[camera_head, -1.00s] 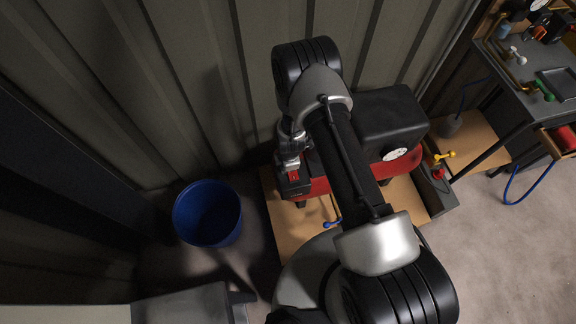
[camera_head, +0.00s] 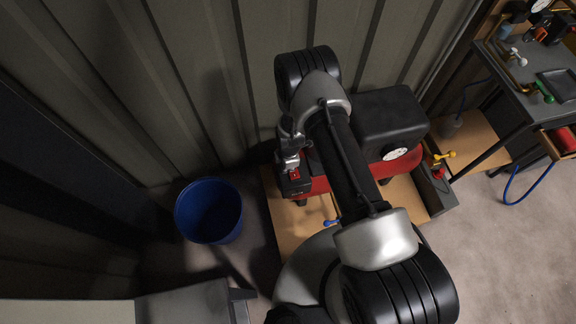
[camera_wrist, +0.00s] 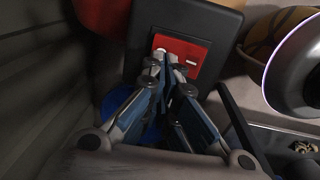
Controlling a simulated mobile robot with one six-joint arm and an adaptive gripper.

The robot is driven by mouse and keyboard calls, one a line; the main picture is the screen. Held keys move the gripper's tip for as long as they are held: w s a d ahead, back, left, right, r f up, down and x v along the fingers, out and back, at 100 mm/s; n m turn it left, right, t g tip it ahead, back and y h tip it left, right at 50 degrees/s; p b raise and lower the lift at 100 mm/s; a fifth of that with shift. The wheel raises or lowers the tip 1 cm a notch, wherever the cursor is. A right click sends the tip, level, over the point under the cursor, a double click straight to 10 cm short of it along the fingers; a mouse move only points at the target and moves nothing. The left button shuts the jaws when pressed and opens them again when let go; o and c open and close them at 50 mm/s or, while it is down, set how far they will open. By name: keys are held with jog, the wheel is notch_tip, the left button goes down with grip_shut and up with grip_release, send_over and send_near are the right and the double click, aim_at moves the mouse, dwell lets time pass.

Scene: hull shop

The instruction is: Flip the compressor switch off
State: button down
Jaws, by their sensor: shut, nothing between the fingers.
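The compressor has a red tank (camera_head: 320,184) and a black motor cover (camera_head: 392,117), and stands against the ribbed wall. A black switch box (camera_head: 295,187) is at its left end, with a small red switch (camera_head: 294,174) on it. In the wrist view the red switch plate (camera_wrist: 195,58) has a white mark on its right part, on the dark box (camera_wrist: 225,22). My gripper (camera_wrist: 163,62) is shut and empty, its fingertips over the left part of the red plate. I cannot tell whether they touch it. In the head view my gripper (camera_head: 290,160) is just above the switch, and the fingertips partly hide it.
A blue bucket (camera_head: 208,211) stands on the floor left of the compressor. A white gauge (camera_head: 394,154) and a yellow handle (camera_head: 444,155) are to the right. A workbench with tools (camera_head: 535,85) is at the upper right. A blue handle (camera_head: 331,223) lies close below my arm.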

jog(key=shift+s, duration=0.1)
jog(key=shift+s+d+r, duration=0.15)
jog(key=shift+s, duration=0.45)
notch_tip(320, 180, up, 14)
jog(key=w+p, duration=0.2)
jog(key=p, duration=0.2)
jog(key=shift+a+p, duration=0.2)
jog(key=shift+p, duration=0.2)
